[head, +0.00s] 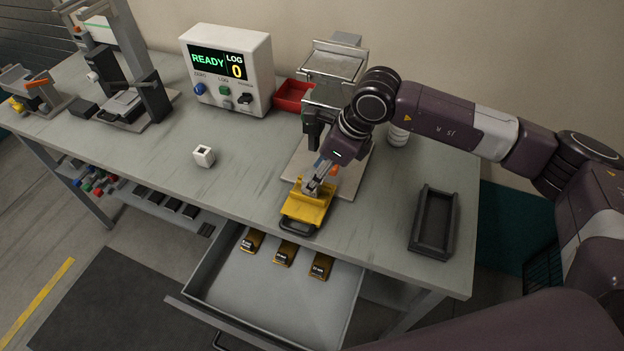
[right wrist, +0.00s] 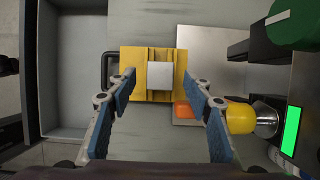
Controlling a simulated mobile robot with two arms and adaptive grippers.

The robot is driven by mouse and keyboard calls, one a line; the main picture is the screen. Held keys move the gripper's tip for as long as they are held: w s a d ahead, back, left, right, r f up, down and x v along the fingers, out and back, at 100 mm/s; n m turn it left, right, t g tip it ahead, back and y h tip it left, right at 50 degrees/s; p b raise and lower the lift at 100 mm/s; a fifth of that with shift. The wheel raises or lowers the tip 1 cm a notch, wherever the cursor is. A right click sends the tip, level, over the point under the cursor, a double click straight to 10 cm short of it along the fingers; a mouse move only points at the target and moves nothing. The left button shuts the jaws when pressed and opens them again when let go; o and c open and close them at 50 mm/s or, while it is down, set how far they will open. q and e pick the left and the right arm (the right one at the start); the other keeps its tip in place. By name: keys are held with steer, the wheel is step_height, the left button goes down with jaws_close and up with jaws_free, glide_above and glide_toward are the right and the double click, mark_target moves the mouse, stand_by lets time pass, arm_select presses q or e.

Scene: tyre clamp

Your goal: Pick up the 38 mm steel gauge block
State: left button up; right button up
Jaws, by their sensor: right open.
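A light grey metallic block (right wrist: 160,77) sits in a yellow holder (right wrist: 138,93) with a dark handle. I cannot read a size on it. The yellow holder also shows in the head view (head: 303,213) at the bench's front edge, with its block mostly hidden by my gripper. My right gripper (head: 313,187) is over the holder. In the right wrist view its fingers (right wrist: 160,76) are open, one on either side of the block, with gaps between. Whether the fingertips are down at block height is unclear. My left gripper is not in view.
An open drawer (head: 225,288) below holds three labelled yellow-and-black pieces (head: 285,253). A dark tray (head: 434,222) lies right. A white cube (head: 204,157) and a READY display box (head: 228,70) stand left. A clamp machine (head: 333,75) and red bin (head: 292,95) are behind.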

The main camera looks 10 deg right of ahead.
steer(key=shift+p+x, duration=0.3)
steer(key=shift+x, duration=1.2)
steer(key=shift+r, duration=0.1)
steer(key=shift+c, duration=0.5)
steer(key=shift+w, duration=0.1)
jaws_close()
